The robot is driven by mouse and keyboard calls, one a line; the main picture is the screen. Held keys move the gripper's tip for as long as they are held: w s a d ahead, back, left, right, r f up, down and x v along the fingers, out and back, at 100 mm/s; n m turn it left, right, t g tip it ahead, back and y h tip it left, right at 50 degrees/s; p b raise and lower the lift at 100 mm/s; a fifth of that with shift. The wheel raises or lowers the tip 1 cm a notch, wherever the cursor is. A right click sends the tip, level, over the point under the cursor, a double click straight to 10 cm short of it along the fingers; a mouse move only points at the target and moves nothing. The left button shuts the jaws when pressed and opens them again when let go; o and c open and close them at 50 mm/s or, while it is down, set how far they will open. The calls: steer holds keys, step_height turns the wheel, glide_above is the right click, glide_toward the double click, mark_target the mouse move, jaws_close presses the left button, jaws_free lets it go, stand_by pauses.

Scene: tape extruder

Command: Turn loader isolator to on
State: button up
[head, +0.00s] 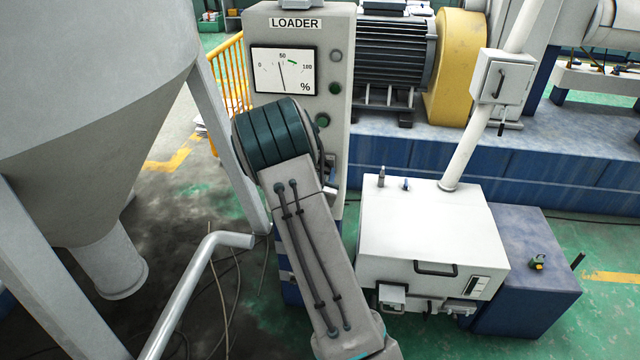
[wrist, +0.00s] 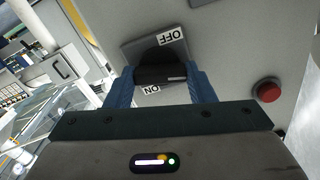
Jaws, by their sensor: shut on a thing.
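The loader isolator (wrist: 182,50) shows in the wrist view as a grey plate with a black handle (wrist: 158,72). White labels, upside down in this view, read OFF above the handle and ON below it. My gripper (wrist: 163,77) has its two blue fingers on either side of the handle and is shut on it. A short white mark shows at the handle's right end; I cannot tell surely which label it points to. In the head view the isolator and my fingers are hidden behind my arm, in front of the LOADER cabinet (head: 342,120).
A red push button (wrist: 268,92) sits right of the isolator in the wrist view. The cabinet carries a percent gauge (head: 283,72) and green buttons (head: 322,120). A large hopper (head: 90,100) stands left, a white machine box (head: 430,225) right. A bent pipe (head: 190,285) is near my arm.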

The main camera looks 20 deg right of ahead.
steer(key=m+b, duration=1.5)
steer(key=b, duration=1.2)
steer(key=shift+f+b, duration=0.1)
steer(key=shift+b, duration=0.2)
steer(key=o, duration=1)
steer(key=shift+s, duration=0.1)
steer(key=p+v, duration=0.2)
steer(key=v, duration=1.1)
steer(key=shift+s+a, duration=0.2)
steer(key=shift+s, duration=0.05)
